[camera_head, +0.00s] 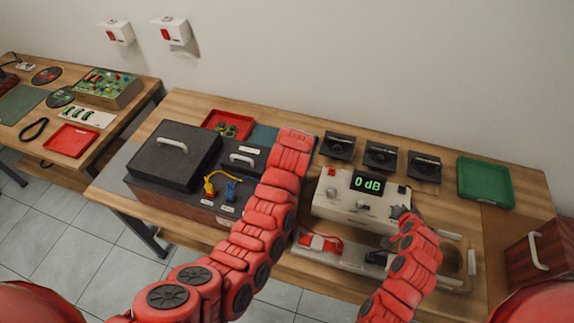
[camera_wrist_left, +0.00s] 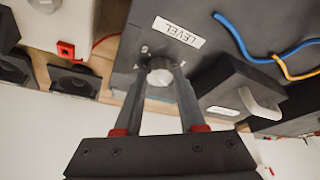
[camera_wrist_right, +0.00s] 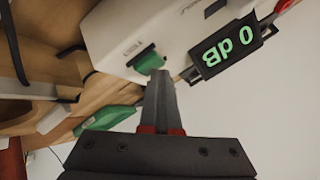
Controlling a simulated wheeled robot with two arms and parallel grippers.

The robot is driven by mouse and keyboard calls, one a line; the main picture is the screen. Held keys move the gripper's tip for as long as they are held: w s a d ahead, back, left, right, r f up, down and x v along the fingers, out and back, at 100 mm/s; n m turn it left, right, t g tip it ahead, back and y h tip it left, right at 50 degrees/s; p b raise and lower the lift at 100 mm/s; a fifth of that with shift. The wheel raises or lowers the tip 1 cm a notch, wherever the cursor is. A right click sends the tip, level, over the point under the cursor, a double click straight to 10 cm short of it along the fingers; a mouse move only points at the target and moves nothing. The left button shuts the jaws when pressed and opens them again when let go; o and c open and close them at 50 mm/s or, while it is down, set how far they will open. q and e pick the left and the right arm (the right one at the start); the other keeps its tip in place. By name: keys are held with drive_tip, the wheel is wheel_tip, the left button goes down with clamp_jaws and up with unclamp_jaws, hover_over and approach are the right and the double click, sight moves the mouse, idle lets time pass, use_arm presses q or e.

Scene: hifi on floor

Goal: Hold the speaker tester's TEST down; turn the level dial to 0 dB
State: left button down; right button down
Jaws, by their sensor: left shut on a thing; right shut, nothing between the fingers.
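The speaker tester (camera_head: 338,205) is a white box on the bench with a lit display (camera_head: 367,184) reading 0 dB in green; the display also shows in the right wrist view (camera_wrist_right: 228,46). My right gripper (camera_wrist_right: 160,80) is shut and empty, its fingertips at the green TEST key (camera_wrist_right: 147,61). They seem to touch the key; how far it is pressed I cannot tell. My left gripper (camera_wrist_left: 162,68) is shut on the grey level dial (camera_wrist_left: 160,77), beside a LEVEL label (camera_wrist_left: 179,32) on a dark panel. In the head view my left arm hides the dial.
The dark hi-fi cabinet (camera_head: 150,201) with yellow and blue leads stands left of my left arm. Several black speaker drivers (camera_head: 381,156) lie behind the tester. A green tray (camera_head: 486,181) is at the right, a red tray (camera_head: 228,124) at the back. A wooden speaker box (camera_head: 545,255) stands far right.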

idle(0.5)
use_arm(q)
drive_tip(key=c, duration=0.5)
unclamp_jaws()
